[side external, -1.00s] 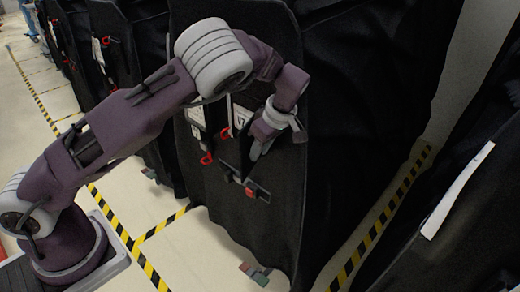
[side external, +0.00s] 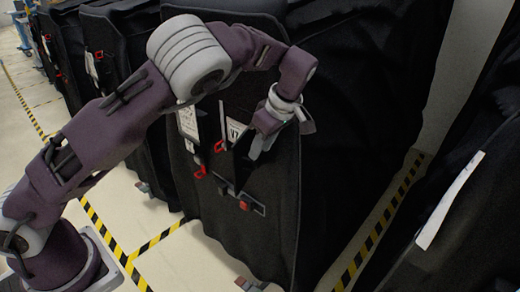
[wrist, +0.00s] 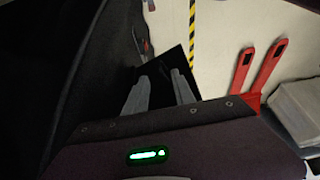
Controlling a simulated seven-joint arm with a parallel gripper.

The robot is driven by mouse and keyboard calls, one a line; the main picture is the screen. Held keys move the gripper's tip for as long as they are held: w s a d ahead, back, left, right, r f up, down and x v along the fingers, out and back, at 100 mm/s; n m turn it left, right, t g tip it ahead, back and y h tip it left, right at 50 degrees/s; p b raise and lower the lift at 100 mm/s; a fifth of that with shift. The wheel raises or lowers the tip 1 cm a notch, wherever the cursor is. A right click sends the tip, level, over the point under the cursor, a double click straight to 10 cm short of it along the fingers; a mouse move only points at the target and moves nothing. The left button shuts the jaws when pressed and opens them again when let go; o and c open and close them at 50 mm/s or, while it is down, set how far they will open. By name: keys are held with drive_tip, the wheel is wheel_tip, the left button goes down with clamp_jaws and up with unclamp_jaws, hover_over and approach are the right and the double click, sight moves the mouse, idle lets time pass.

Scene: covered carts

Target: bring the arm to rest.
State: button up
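My gripper (side external: 284,134) hangs at the end of my bent arm, close in front of the black covered cart (side external: 275,215). It points downward, above the cart's lower red buckle (side external: 244,205). In the wrist view, the two grey fingers of my gripper (wrist: 158,85) stand apart. I see nothing held between them; a dark flat panel (wrist: 172,58) shows beyond them. I cannot tell from the side view whether the gripper touches the cover.
More covered carts (side external: 112,45) stand in a row at the left. Another dark cover (side external: 450,215) is at the right. Yellow-black tape (side external: 392,207) marks the pale floor between them. Red forks (wrist: 243,68) and a grey box (wrist: 298,105) lie at the wrist view's right.

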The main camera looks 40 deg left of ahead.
drive_tip(key=s+a+r+m+t+h, duration=0.2)
drive_tip(key=s+r+m+h, duration=0.4)
drive_tip(key=s+r, duration=0.65)
drive_tip(key=s+d+m+t+y, duration=0.1)
drive_tip(key=s+d+m+t, duration=0.1)
drive_tip(key=s+m, duration=1)
drive_tip(key=s+t, duration=0.1)
drive_tip(key=s, duration=0.6)
drive_tip(key=shift+s+r+t+y, duration=0.25)
drive_tip(key=shift+r+t+y, duration=0.05)
drive_tip(key=shift+t, duration=0.1)
